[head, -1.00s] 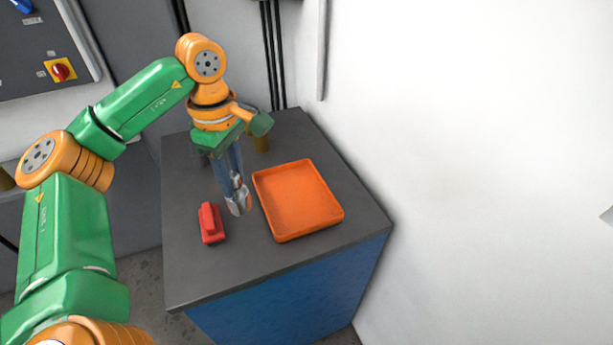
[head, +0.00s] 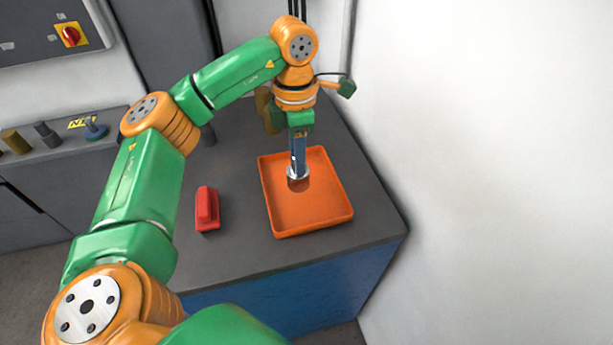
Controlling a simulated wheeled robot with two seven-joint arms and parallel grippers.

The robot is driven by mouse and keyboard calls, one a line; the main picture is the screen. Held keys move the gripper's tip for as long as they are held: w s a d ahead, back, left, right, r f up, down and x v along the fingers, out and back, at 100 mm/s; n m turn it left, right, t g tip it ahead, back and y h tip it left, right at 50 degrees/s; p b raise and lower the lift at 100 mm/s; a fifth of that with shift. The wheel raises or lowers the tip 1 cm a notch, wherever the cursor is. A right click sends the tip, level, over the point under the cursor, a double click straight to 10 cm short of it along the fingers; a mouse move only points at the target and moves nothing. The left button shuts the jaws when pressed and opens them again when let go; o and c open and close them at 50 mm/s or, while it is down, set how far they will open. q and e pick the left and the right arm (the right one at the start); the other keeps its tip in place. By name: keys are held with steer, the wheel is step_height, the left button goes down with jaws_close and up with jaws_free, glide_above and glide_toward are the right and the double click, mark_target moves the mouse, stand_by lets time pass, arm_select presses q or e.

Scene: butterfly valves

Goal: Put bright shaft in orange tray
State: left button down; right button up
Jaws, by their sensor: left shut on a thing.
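The orange tray (head: 335,212) lies on the dark top of the blue bench, near its right side. My left gripper (head: 298,168) points down over the back middle part of the tray and is shut on the bright shaft (head: 298,175). Only a small shiny silver part of the shaft shows at the fingertips; the fingers hide the rest. A dark reflection or shadow lies just under it on the tray floor. I cannot tell whether the shaft touches the floor. My right gripper is not in view.
A red block (head: 207,208) stands on the bench (head: 240,245) left of the tray. A white wall (head: 490,170) bounds the right. Several parts stand on the left counter.

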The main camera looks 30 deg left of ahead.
mark_target(305, 176)
arm_select(q)
steer(key=f+p, duration=0.1)
steer(key=f, duration=0.1)
steer(key=d+f+p, duration=0.1)
steer(key=f, duration=0.1)
steer(key=shift+w+d, duration=0.1)
steer(key=shift+d, duration=0.05)
steer(key=shift+f, duration=0.3)
steer(key=shift+w+f, duration=0.15)
steer(key=shift+f, duration=0.05)
steer(key=c, duration=0.6)
jaws_free()
